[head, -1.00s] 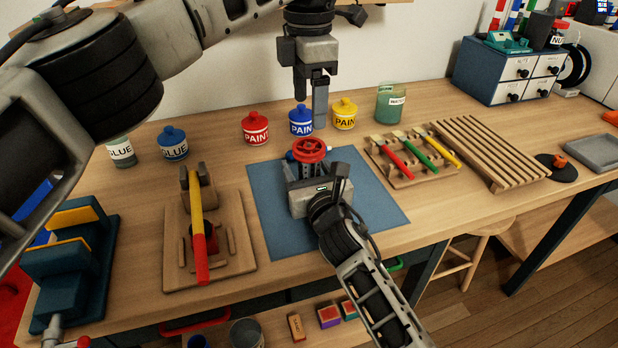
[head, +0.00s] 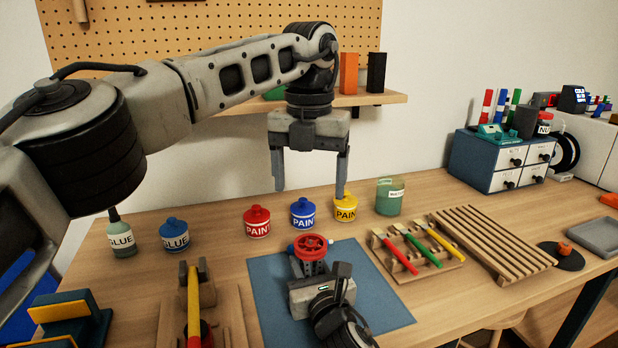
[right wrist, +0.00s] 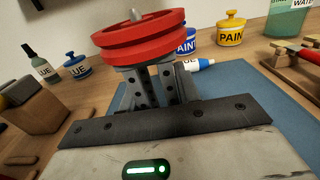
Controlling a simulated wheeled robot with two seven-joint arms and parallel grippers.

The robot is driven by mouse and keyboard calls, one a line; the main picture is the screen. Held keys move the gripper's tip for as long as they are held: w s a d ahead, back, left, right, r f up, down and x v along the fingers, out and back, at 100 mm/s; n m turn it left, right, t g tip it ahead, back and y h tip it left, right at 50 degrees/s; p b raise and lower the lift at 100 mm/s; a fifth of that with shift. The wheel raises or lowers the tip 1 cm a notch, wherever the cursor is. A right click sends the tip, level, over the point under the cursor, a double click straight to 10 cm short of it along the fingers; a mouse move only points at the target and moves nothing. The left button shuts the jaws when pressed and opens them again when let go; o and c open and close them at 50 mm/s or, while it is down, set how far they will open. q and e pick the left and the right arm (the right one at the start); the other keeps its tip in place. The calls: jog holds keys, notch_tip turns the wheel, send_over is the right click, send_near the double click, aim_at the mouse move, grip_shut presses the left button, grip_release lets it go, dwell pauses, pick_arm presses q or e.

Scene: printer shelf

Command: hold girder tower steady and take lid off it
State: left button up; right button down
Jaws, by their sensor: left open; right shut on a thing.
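The girder tower (head: 316,268) is grey and stands upright on the blue mat, with a red wheel-shaped lid (head: 311,246) on top. The right wrist view shows the lid (right wrist: 140,38) close up over the tower's dark, holed girders (right wrist: 158,86). My right gripper (head: 315,282) is shut on the tower below the lid; its fingertips are mostly hidden. My left gripper (head: 310,190) is open and empty, pointing down above the lid, its two fingers wide apart. Its right finger overlaps the yellow paint pot in the picture.
Red (head: 257,222), blue (head: 303,213) and yellow (head: 346,208) paint pots stand behind the blue mat (head: 378,295). A white tube with a blue cap (right wrist: 200,65) lies by the tower.

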aim_at(309, 247)
pick_arm(q)
jog(key=shift+n, duration=0.3)
notch_tip(309, 247, down, 12)
jog(key=shift+r, duration=0.1)
jog(key=c, duration=1.2)
jog(key=shift+r, duration=0.2)
jog(key=shift+r, duration=0.9)
